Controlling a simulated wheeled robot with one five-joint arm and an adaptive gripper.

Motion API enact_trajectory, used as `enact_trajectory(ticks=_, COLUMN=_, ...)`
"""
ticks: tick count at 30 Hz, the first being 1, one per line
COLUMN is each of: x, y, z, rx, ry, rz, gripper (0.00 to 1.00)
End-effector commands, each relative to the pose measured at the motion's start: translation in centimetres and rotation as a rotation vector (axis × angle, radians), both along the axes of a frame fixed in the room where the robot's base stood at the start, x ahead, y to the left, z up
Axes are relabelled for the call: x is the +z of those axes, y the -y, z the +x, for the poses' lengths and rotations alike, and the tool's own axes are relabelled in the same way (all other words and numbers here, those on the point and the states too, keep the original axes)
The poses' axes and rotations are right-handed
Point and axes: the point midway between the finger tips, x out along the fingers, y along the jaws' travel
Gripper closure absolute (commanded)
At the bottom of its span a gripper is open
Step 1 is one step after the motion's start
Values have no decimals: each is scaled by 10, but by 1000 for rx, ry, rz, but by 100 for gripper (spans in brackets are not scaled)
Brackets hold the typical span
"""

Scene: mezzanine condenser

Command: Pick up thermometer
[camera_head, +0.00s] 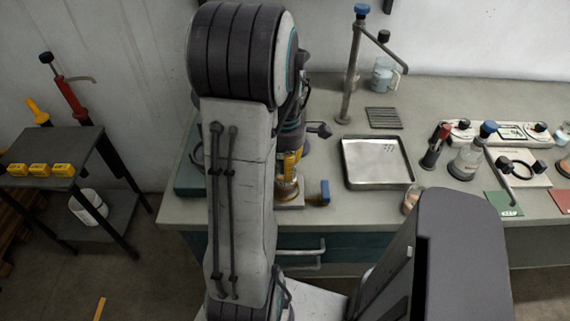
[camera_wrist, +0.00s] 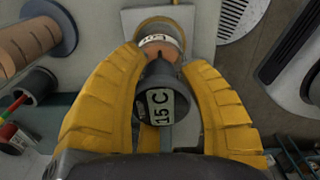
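A short upright piece with a dark cap labelled "15 C" (camera_wrist: 161,105) is in the middle of the wrist view, probably the thermometer. Below the cap it has a copper-coloured part and a white ring. My gripper's (camera_wrist: 163,62) two yellow fingers stand on either side of it, with the tips beside the copper part. I cannot tell whether they touch it. In the head view my gripper (camera_head: 291,165) points down at the bench's front left, over an amber, ringed piece (camera_head: 287,190); my arm hides part of this spot.
A metal tray (camera_head: 378,163) lies right of my gripper, and a tall stand (camera_head: 352,70) rises behind it. A small blue-ended fitting (camera_head: 324,191) sits close by on the right. A flask (camera_head: 466,160) stands farther right. A dark side table (camera_head: 55,150) is at left.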

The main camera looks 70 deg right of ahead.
Motion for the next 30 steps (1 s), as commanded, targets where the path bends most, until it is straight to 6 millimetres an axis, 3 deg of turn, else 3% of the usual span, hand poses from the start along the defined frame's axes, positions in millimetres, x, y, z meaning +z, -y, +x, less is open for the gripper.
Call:
enact_trajectory(ticks=12, x=0, y=0, z=0, rx=0, ry=0, rz=0, gripper=100)
enact_trajectory(ticks=23, x=3, y=0, z=0, rx=0, ry=0, rz=-1, gripper=100)
enact_trajectory(ticks=30, x=33, y=1, z=0, rx=0, ry=0, rz=-7, gripper=100)
